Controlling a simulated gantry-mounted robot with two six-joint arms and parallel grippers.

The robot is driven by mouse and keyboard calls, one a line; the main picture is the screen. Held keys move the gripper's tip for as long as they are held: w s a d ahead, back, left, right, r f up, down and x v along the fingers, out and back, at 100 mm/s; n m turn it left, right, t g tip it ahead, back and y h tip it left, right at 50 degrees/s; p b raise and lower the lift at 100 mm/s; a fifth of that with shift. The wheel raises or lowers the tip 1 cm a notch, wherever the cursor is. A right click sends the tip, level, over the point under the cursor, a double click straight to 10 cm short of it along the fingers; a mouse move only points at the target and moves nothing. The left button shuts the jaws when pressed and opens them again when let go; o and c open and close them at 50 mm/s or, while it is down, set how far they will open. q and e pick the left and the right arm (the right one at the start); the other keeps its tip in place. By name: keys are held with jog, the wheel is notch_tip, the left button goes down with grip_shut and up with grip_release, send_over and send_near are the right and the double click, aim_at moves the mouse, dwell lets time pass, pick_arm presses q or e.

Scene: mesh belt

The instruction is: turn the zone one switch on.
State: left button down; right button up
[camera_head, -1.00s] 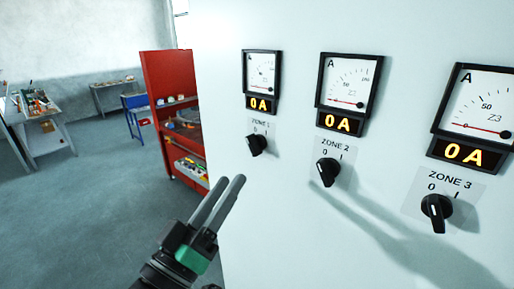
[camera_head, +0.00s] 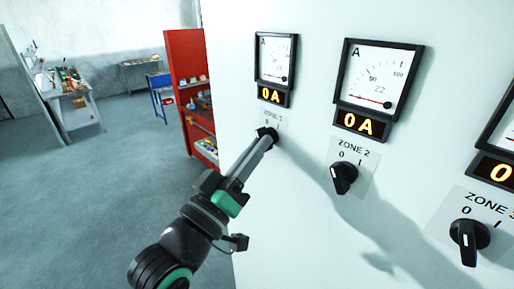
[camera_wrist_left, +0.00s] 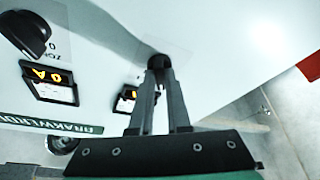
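The zone one switch (camera_head: 267,132) is a black rotary knob under the left meter, marked ZONE 1; my fingers partly hide it, so its pointing direction is unclear. My left gripper (camera_head: 264,142) has its fingertips at this knob. In the left wrist view the knob (camera_wrist_left: 159,62) lies between the tips of the left gripper (camera_wrist_left: 160,72); whether they press on it is unclear. The zone one display (camera_head: 271,95) reads 0 A. My right gripper is not in view.
The zone two knob (camera_head: 343,178) and zone three knob (camera_head: 468,240) stand to the right on the same white panel (camera_head: 310,235). The zone two display (camera_head: 359,123) reads 0 A. A red shelf (camera_head: 187,60) and a workbench (camera_head: 78,108) are behind, at left.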

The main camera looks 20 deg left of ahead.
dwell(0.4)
pick_arm(q)
jog(key=m+g+h+b, duration=0.1)
jog(key=m+h, duration=0.1)
jog(key=m, duration=0.4)
jog(key=m+g+h+b, duration=0.1)
jog(key=m+h, duration=0.2)
jog(key=m, duration=0.3)
jog(key=a+m+g+h+b, duration=0.1)
jog(key=m+h+b, duration=0.1)
jog(key=m, duration=0.3)
jog(key=shift+w+m+h, duration=0.2)
jog(key=shift+m+h, duration=0.2)
jog(key=shift+h, duration=0.3)
